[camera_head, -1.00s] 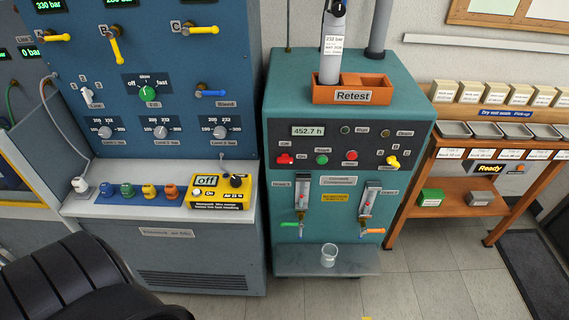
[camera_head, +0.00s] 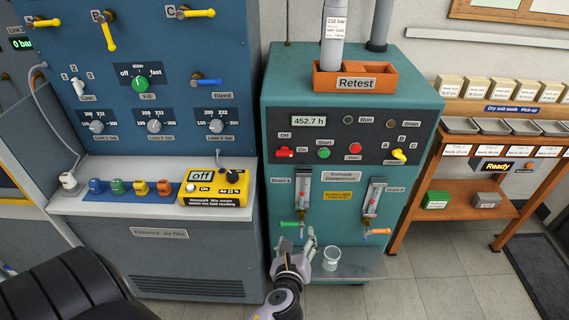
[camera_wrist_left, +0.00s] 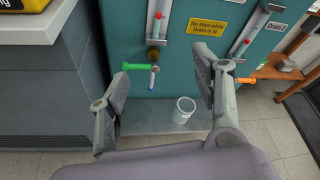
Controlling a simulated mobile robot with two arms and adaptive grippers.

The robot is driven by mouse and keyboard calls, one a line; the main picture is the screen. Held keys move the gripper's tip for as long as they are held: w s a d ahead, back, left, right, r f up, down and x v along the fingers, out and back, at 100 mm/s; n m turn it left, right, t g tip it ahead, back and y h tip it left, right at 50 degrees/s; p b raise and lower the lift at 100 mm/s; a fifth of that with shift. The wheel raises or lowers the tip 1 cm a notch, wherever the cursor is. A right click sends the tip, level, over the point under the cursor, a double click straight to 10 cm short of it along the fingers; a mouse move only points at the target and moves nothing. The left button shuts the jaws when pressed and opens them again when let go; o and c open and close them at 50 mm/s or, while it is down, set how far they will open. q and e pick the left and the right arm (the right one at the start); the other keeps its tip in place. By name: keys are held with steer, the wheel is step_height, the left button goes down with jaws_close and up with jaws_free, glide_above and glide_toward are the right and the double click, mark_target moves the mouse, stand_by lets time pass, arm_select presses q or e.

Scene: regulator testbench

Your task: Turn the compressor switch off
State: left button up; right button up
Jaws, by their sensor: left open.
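The compressor (camera_head: 340,215) is a teal cabinet with a dark control panel (camera_head: 365,140). Its red switch (camera_head: 285,153) sits at the panel's left end, with the Off label above and the On label to its right. The red handle lies roughly sideways, its end near On. My left gripper (camera_head: 297,243) is open and empty, low in front of the cabinet, well below the switch. In the left wrist view its two fingers are spread wide, with the green drain lever (camera_wrist_left: 138,67) and a clear beaker (camera_wrist_left: 184,109) seen beyond. The switch is outside that view.
The beaker stands on the cabinet's low shelf (camera_head: 360,262). An orange drain lever (camera_head: 377,232) juts out at right. An orange Retest tray (camera_head: 340,88) holding a cylinder (camera_head: 334,35) sits on top. A blue fill panel (camera_head: 150,75) stands left. A black seat (camera_head: 60,295) fills the lower left.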

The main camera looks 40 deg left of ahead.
arm_select(q)
steer(key=a+r+m+t+y+b, duration=0.1)
steer(key=a+r+m+t+y, duration=0.2)
steer(key=r, duration=1.1)
steer(key=p, duration=0.2)
glide_toward(284, 155)
steer(key=shift+g+y, duration=0.4)
steer(key=x, duration=0.9)
steer(key=shift+w+d+r, duration=0.15)
steer(key=shift+w+d, duration=0.05)
steer(key=shift+w, duration=0.25)
arm_select(e)
steer(key=shift+r, duration=0.1)
arm_select(q)
steer(key=shift+c, duration=0.4)
steer(key=c, duration=1.1)
